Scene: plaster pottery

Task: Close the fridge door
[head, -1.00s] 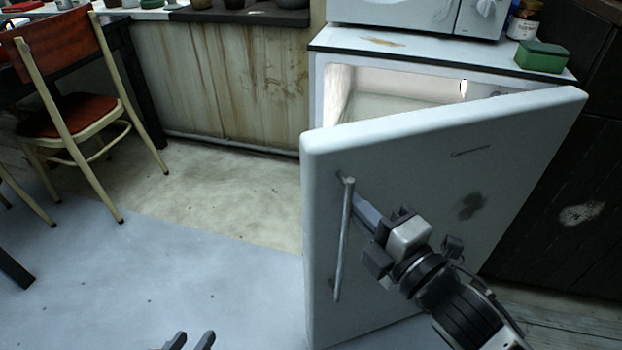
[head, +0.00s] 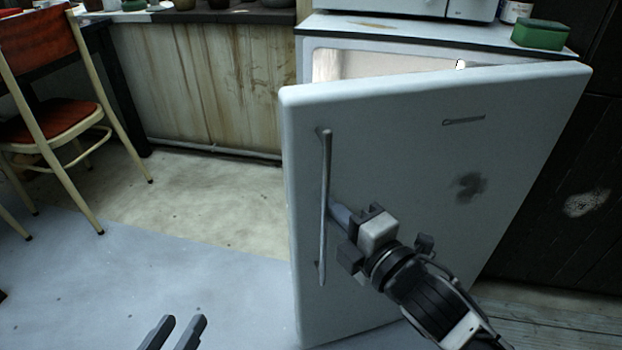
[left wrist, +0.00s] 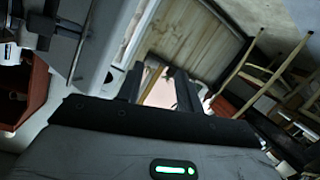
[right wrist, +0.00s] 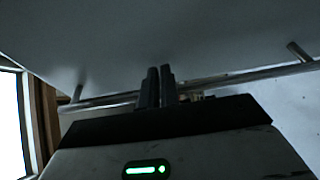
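The white fridge door (head: 420,180) stands partly open, hinged on the right. A gap at its top shows the bright fridge interior (head: 395,66). A vertical metal bar handle (head: 326,180) is near its left edge. My right gripper (head: 340,214) is at the handle's right side, fingers close to the door. In the right wrist view its fingers (right wrist: 161,86) are together, and the handle (right wrist: 235,77) runs crosswise by them; I cannot tell exact contact. My left gripper (head: 172,333) is low in front, open, empty and apart from the door; its fingers also show in the left wrist view (left wrist: 158,88).
A microwave-like white appliance (head: 400,8) and a green box (head: 541,34) sit on the fridge top. A red chair (head: 55,115) stands at the left. The floor left of the door (head: 190,200) is clear. Dark panelling (head: 570,160) lies to the right.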

